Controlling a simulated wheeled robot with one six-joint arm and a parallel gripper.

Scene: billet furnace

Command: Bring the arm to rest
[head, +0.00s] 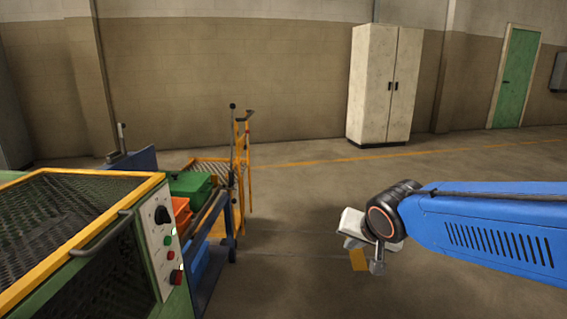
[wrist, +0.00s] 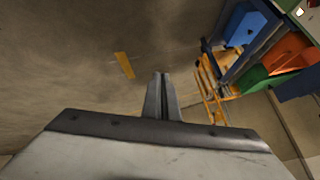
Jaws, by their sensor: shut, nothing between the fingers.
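My blue arm (head: 490,228) reaches in from the right edge in the head view, with its dark wrist joint at its left end. My gripper (head: 377,267) hangs below that joint over open floor, partly hidden by the joint. In the wrist view my gripper (wrist: 164,76) points away from the camera, its two fingers together with nothing between them. It touches nothing that I can see.
A green machine with a yellow-framed mesh cover (head: 70,225) and a control panel (head: 160,238) stands at left. Beside it is a cart with a green bin (head: 190,187) and an orange bin (head: 181,212). A white cabinet (head: 384,85) stands at the back wall. The middle floor is clear.

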